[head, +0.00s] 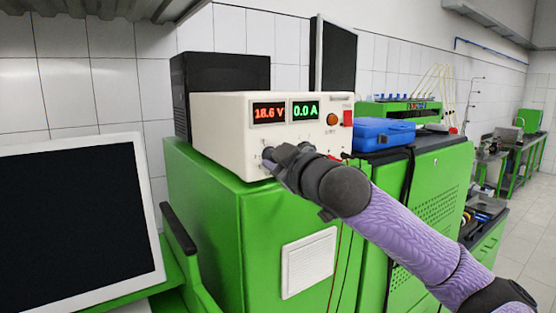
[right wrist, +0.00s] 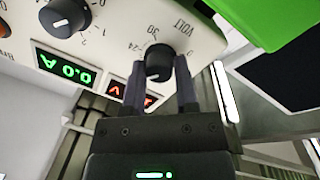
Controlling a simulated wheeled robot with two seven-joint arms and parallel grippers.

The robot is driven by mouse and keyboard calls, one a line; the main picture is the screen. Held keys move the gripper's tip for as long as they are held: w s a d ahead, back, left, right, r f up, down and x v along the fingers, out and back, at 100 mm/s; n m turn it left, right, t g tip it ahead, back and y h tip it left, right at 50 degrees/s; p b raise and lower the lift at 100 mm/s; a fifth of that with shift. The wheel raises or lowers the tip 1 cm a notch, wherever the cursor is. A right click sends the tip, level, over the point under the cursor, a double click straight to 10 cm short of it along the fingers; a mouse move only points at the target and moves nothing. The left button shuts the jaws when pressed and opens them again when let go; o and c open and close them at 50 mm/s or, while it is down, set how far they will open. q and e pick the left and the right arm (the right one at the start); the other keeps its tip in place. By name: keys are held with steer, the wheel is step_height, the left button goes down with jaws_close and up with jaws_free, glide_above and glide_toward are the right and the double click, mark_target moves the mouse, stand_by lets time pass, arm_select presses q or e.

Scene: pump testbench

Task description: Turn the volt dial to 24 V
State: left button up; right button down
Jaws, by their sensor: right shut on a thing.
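The cream power supply (head: 235,150) stands on a green cabinet. Its red volt display (head: 268,113) reads 18.6 V, and the green amp display (head: 305,110) reads 0.0 A. My right gripper (head: 272,158) is at the lower left of its front panel and hides the volt dial in the head view. In the right wrist view, the black volt dial (right wrist: 158,65) sits between the two fingers of my right gripper (right wrist: 160,72), which is shut on it. The marks 24 and 30 and the word VOLT show beside the dial. My left gripper is in neither view.
A second black dial (right wrist: 66,16) sits beside the volt dial on the panel. A red switch (head: 348,118) and an orange button (head: 332,120) are at the panel's right. A blue case (head: 383,132) lies right of the supply. A monitor (head: 75,222) stands at the left.

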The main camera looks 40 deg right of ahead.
steer(key=shift+m+g+p, duration=0.3)
steer(key=shift+m+p, duration=0.5)
steer(key=shift+m, duration=3.7)
steer(key=shift+f, duration=0.1)
steer(key=shift+c, duration=1.8)
jaws_free()
